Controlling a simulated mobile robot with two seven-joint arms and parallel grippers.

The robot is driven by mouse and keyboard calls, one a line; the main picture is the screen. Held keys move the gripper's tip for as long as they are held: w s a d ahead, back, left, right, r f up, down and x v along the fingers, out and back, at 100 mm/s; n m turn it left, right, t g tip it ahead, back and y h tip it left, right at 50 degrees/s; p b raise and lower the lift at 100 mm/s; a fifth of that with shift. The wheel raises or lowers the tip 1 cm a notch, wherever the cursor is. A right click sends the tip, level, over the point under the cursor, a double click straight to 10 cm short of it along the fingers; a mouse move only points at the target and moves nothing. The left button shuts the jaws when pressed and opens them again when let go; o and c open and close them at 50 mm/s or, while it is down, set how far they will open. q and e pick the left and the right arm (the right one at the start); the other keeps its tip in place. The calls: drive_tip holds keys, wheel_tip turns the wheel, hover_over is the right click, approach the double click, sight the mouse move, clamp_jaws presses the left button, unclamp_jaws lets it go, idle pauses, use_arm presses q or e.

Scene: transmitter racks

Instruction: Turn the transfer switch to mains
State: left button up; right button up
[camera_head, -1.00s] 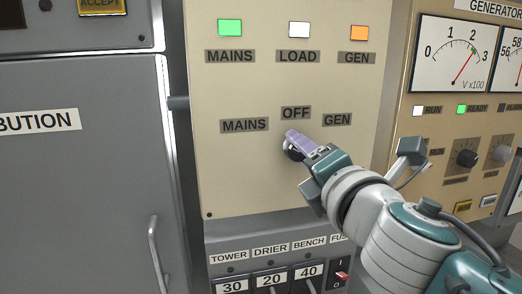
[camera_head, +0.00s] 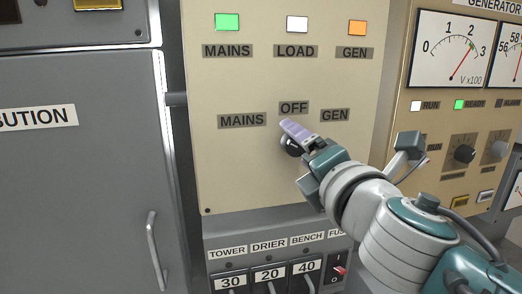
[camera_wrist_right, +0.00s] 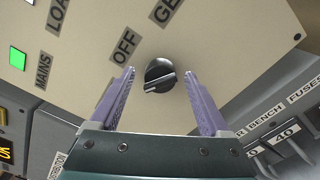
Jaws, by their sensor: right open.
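The transfer switch is a round black knob (camera_head: 290,146) on the beige panel, below the labels MAINS (camera_head: 242,120), OFF (camera_head: 294,108) and GEN (camera_head: 335,115). In the right wrist view the knob (camera_wrist_right: 160,76) shows whole. The pale mark on its ridge points to the lower left there, away from OFF and GEN. My right gripper (camera_head: 288,136) is in front of the knob and partly covers it in the head view. Its lilac fingers (camera_wrist_right: 158,88) are open, one each side of the knob, with gaps. My left gripper is out of view.
Green MAINS (camera_head: 228,22), white LOAD (camera_head: 297,23) and orange GEN (camera_head: 357,28) lamps sit above. Breaker switches (camera_head: 270,277) lie below. A generator panel (camera_head: 452,90) with dials and knobs stands right, and a grey cabinet (camera_head: 80,190) with a handle left.

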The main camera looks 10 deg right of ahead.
drive_tip(key=s+b, duration=0.1)
drive_tip(key=s, duration=0.8)
drive_tip(key=shift+s+d, duration=0.2)
drive_tip(key=shift+s, duration=0.2)
